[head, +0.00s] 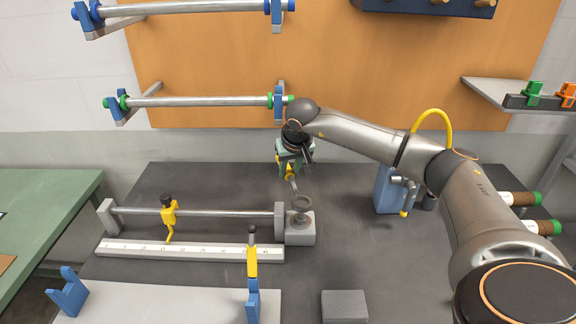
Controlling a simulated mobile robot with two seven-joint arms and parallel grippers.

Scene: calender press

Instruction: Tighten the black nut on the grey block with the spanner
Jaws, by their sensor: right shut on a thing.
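My right gripper (289,164) reaches over the bench from the right and is shut on the yellow handle (289,172) of the spanner. The spanner's grey shaft (295,187) slants down toward the front, to the dark round nut (303,202). The nut sits on top of the grey block (301,230). I cannot tell whether the spanner's head is around the nut or only beside it. My left gripper is not in view.
A steel bar with a yellow clamp (169,212) runs left of the block, behind a white scale (190,250). A yellow-and-blue upright piece (252,268) stands in front. A grey box (345,306) lies front right. A blue box (388,190) stands right. The bench between is clear.

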